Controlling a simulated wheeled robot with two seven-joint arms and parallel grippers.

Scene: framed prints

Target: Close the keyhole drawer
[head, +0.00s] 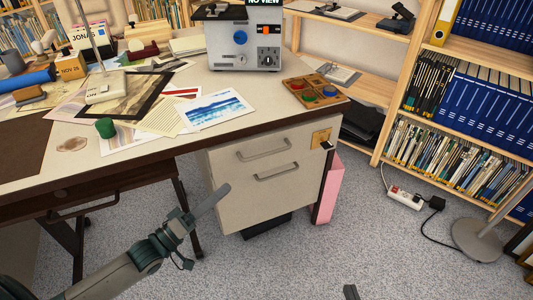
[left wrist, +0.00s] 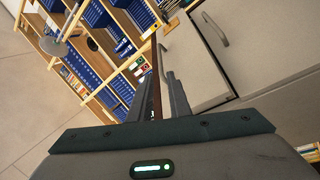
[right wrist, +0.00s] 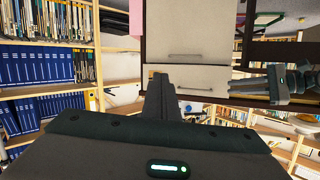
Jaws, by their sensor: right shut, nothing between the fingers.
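A pale drawer unit under the desk shows in the head view, with an upper drawer (head: 238,157) and a taller lower drawer (head: 262,205), each with a bar handle. I cannot make out a keyhole or which drawer is the keyhole one. How far either drawer stands out is unclear. My left gripper (head: 222,192) is in front of the unit at its lower left, fingers apart and empty; in the left wrist view the fingers (left wrist: 161,95) point towards the drawer fronts. My right gripper (head: 350,292) is low at the bottom edge; its fingers (right wrist: 160,95) are together and empty.
A brass plate (head: 321,137) with a dark piece on it sits at the desk's right corner. A pink box (head: 330,188) stands right of the unit. A power strip (head: 404,199) and lamp base (head: 480,238) are on the carpet. The floor before the unit looks clear.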

